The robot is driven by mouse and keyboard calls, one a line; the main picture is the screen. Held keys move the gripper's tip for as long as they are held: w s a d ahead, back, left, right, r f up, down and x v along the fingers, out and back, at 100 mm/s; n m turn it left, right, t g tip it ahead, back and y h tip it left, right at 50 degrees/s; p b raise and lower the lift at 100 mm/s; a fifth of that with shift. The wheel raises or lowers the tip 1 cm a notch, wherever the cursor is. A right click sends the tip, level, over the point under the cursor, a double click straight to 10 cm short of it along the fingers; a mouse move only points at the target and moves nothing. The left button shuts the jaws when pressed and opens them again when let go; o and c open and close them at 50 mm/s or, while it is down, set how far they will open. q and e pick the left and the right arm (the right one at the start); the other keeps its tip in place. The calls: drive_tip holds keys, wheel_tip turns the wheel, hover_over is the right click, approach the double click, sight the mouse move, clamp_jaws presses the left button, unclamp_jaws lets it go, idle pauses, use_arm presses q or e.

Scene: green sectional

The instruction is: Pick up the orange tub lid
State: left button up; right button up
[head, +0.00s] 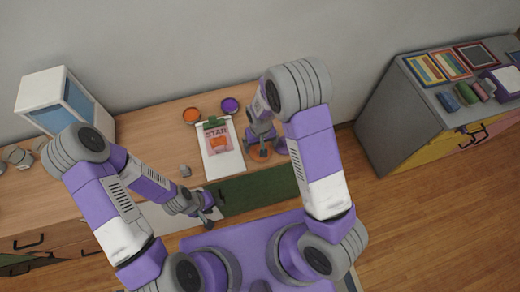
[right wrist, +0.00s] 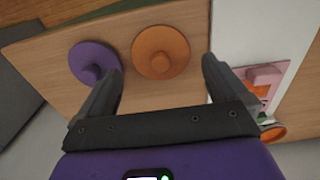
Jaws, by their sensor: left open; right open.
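The orange tub lid (right wrist: 160,50) is a flat disc with a round knob, lying on the wooden desk top. In the head view the orange lid (head: 259,155) is partly hidden under my right gripper (head: 263,145). In the right wrist view the open fingers of the right gripper (right wrist: 160,66) show on either side of the lid's near part, with nothing held. I cannot tell how high they are above it. My left gripper (head: 210,214) is open and empty near the desk's front edge.
A purple lid (right wrist: 94,61) lies close beside the orange one. A clipboard (head: 231,164) with a picture lies to the left. An orange tub (head: 192,116) and a purple tub (head: 230,105) stand behind it.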

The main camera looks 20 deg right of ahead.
wheel_tip(320, 180, down, 4)
drive_tip(key=shift+w, duration=0.1)
drive_tip(key=c, duration=0.8)
